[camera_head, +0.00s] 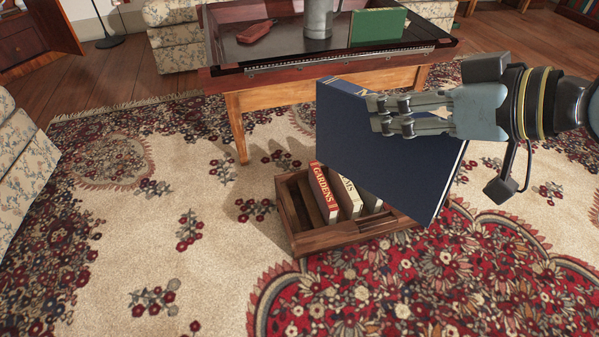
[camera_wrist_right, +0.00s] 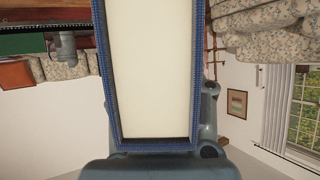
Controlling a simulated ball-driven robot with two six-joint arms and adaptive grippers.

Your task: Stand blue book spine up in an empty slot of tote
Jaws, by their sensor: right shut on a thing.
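The blue book (camera_head: 360,140) is held in the air by my right gripper (camera_head: 385,115), which is shut on it. The book hangs tilted in front of and above the right part of the tote. In the right wrist view the book (camera_wrist_right: 155,70) shows its cream page block between blue cover edges, and part of the gripper (camera_wrist_right: 160,165) lies below it. The wooden tote (camera_head: 325,238) stands on the rug. It holds a red book marked GARDENS (camera_head: 323,190) and a pale book (camera_head: 347,195). A gap shows at its left end; its right part is partly hidden. My left gripper is out of view.
A low table (camera_head: 290,65) stands behind the tote, with a green book (camera_head: 378,25), a grey cylinder (camera_head: 318,18) and a red item (camera_head: 256,31) on it. A floral sofa (camera_head: 25,160) is at the left. Patterned rug (camera_head: 150,245) around the tote is clear.

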